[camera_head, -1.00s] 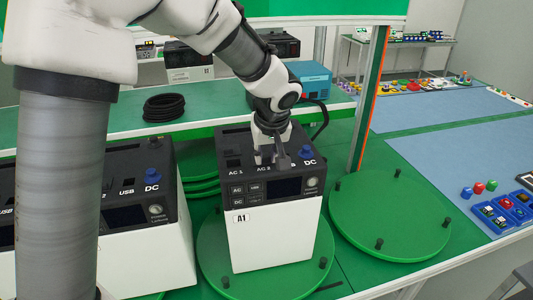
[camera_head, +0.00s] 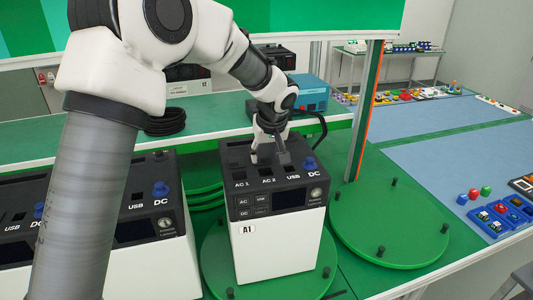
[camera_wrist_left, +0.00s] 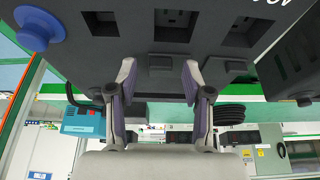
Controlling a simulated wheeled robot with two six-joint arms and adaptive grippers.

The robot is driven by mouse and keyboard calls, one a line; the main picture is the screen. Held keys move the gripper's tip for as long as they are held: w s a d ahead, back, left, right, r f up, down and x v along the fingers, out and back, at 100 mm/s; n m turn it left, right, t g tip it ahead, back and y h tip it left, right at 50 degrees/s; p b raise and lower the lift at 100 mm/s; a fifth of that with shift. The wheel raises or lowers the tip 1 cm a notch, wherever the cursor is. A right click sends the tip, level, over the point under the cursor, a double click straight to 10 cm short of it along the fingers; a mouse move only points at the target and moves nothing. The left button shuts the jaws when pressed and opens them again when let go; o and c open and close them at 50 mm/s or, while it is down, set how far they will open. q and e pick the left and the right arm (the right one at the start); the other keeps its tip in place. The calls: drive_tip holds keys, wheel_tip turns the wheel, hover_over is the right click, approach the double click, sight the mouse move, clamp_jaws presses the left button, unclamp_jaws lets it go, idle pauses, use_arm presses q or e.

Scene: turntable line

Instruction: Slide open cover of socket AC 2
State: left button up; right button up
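The black-topped white box marked A1 (camera_head: 278,250) stands on a green turntable. Its top carries sockets AC 1, AC 2 (camera_head: 265,171) and USB, and a blue DC knob (camera_head: 310,163). A dark square opening shows at AC 2; it also shows in the left wrist view (camera_wrist_left: 175,20). A small raised black tab (camera_wrist_left: 160,62) sits beside that opening. My left gripper (camera_head: 268,158) is over the rear of the box top, behind the AC 2 opening. In the wrist view its fingers (camera_wrist_left: 158,78) are apart, with the tab in line between them; contact cannot be told. My right gripper is out of view.
A second box (camera_head: 130,265) stands close on the left. An empty green turntable (camera_head: 385,225) with short black pegs is on the right. A black cable coil (camera_head: 165,122) and a blue device (camera_head: 310,92) lie behind.

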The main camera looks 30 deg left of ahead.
use_arm(q)
drive_tip(key=v, duration=1.2)
drive_tip(key=shift+w+a, duration=0.1)
